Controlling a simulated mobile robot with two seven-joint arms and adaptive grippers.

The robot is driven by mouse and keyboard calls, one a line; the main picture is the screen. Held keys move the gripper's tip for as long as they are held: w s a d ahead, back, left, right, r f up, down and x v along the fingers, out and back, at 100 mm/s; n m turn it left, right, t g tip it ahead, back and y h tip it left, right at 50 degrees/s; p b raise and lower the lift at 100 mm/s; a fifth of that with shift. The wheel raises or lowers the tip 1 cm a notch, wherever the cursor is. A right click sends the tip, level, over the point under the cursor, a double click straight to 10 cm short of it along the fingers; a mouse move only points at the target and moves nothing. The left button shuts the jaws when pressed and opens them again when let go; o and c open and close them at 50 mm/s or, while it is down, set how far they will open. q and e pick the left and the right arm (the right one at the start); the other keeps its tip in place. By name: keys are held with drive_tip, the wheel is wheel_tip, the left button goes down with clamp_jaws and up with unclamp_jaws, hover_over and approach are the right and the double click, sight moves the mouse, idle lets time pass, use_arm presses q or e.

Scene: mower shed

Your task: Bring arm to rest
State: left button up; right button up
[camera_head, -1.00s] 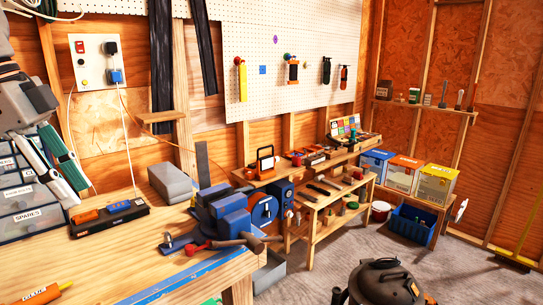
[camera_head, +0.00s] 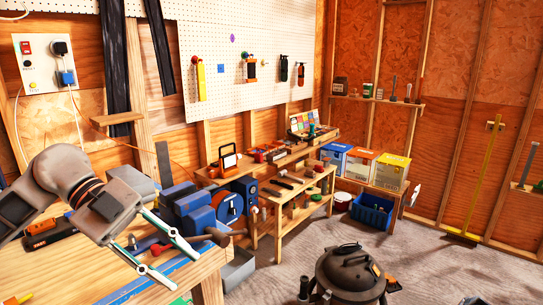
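My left gripper (camera_head: 185,273) reaches in from the left over the workbench (camera_head: 75,280), its two thin pale fingers pointing down to the right. The fingers are apart, and I see nothing held between them. Behind them lie the hammer (camera_head: 165,245) and the blue vise (camera_head: 190,212), partly covered by my arm. How far the fingers are above the bench top is hard to tell. My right gripper is not in view.
A black shop vacuum (camera_head: 350,275) stands on the floor at lower right. A low shelf bench (camera_head: 290,195) with tools stands beyond the workbench. A blue bin (camera_head: 372,212) sits under several boxes. The concrete floor (camera_head: 425,260) at right is largely clear.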

use_arm(q)
drive_tip(key=w+d+f+t+h, duration=0.1)
drive_tip(key=w+d+t+h, duration=0.15)
drive_tip(key=d+h, duration=0.75)
drive_tip(key=w+a+f+n+t+y, duration=0.2)
drive_tip(key=a+f+n+t+y, duration=0.15)
drive_tip(key=f+n+t, duration=0.3)
drive_tip(key=w+a+f+n+t+y, duration=0.1)
drive_tip(key=a+f+n+t+y, duration=0.2)
drive_tip(key=f+n+t+y, duration=0.4)
drive_tip(key=w+a+f+n+t+y, duration=0.25)
drive_tip(key=f+n+t, duration=0.2)
drive_tip(key=f, duration=0.45)
drive_tip(key=s+a+f+n+g+y, duration=0.2)
drive_tip(key=s+a+f+g, duration=0.1)
drive_tip(key=s+f, duration=0.6)
drive_tip(key=s+a+f+n+g+y, duration=0.2)
drive_tip(key=s+f+g, duration=0.3)
drive_tip(key=s+f, duration=0.5)
wheel_tip(320, 180, down, 6)
drive_tip(key=shift+a+f+y, duration=0.2)
drive_tip(key=shift+a+y, duration=0.2)
drive_tip(key=shift+y, duration=0.4)
